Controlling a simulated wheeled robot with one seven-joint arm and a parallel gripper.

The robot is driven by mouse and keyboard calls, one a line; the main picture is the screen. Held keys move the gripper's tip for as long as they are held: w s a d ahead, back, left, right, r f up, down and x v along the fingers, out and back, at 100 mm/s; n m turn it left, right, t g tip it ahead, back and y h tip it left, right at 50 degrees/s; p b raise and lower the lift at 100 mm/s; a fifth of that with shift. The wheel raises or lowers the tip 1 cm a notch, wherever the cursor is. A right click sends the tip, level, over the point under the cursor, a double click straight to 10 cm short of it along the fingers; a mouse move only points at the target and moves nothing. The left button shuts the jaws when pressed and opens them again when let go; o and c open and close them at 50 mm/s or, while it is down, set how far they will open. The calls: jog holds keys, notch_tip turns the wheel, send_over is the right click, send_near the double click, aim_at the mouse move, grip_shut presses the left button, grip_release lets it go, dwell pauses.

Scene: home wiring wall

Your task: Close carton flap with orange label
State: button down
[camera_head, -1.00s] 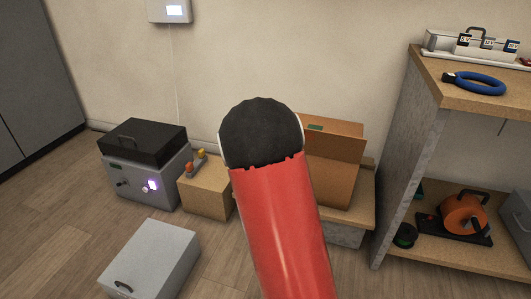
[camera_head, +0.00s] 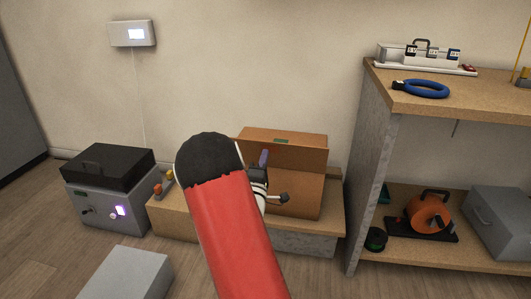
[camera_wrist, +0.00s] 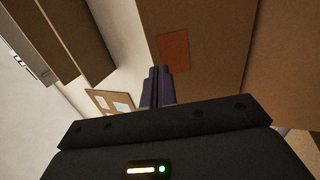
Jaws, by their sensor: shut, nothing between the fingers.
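The brown carton (camera_head: 310,188) stands on a low wooden platform at the wall, with a panel raised at its back bearing a small green label (camera_head: 283,141). In the wrist view an orange label (camera_wrist: 173,51) shows on a brown cardboard panel (camera_wrist: 215,28), just beyond my fingertips. My gripper (camera_head: 264,154) is in front of the carton, its dark purple fingers pointing up. In the wrist view the fingers (camera_wrist: 160,72) are shut together and empty, close to the orange label; I cannot tell whether they touch the panel. My red arm hides the carton's left part.
A shelf unit (camera_head: 365,170) stands close on the right, with a blue ring tool (camera_head: 421,89) on top and an orange reel (camera_head: 430,212) below. A grey box with black lid (camera_head: 108,187) is at left. A grey box (camera_head: 125,275) sits on the floor in front.

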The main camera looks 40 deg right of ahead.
jog(key=shift+x, duration=1.25)
jog(key=shift+r, duration=0.15)
